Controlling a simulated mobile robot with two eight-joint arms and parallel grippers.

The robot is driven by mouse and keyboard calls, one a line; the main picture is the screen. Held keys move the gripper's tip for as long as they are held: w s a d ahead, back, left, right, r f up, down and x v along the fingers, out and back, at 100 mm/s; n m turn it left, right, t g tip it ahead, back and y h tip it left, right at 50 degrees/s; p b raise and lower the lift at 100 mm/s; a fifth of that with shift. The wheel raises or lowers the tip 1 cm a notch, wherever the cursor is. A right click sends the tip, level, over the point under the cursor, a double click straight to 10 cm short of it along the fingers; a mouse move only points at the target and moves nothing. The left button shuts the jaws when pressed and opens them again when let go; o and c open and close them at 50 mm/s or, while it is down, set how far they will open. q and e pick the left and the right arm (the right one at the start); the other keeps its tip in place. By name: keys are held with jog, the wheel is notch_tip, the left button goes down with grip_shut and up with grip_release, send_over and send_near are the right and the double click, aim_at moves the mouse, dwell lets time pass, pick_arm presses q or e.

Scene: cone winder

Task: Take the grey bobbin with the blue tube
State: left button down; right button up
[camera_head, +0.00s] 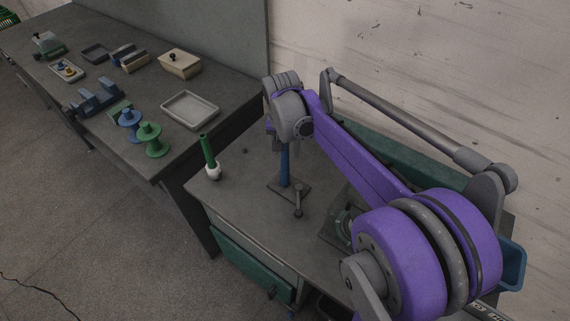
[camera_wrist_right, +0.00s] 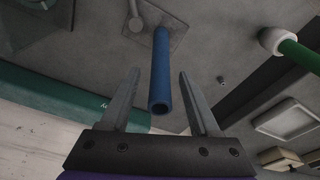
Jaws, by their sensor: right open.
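A blue tube (camera_head: 284,165) stands upright on a dark square plate (camera_head: 289,190) on the near bench, under my right gripper. In the right wrist view the blue tube (camera_wrist_right: 161,70) has its open end toward the camera. My right gripper (camera_head: 284,146) is open, and in the wrist view its fingers (camera_wrist_right: 159,73) lie either side of the tube with a gap on both sides. I cannot make out a separate grey bobbin body on this tube. A green tube with a white bobbin (camera_head: 213,171) stands to the left. My left gripper is not in view.
A short grey post with a round knob (camera_head: 298,198) stands on the plate near the blue tube. The left table holds blue (camera_head: 131,123) and green (camera_head: 151,139) spools, an empty tray (camera_head: 190,109) and several boxes. A wall stands behind the bench.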

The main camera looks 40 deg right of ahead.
grip_shut()
jog(key=shift+r, duration=0.1)
dwell(0.3)
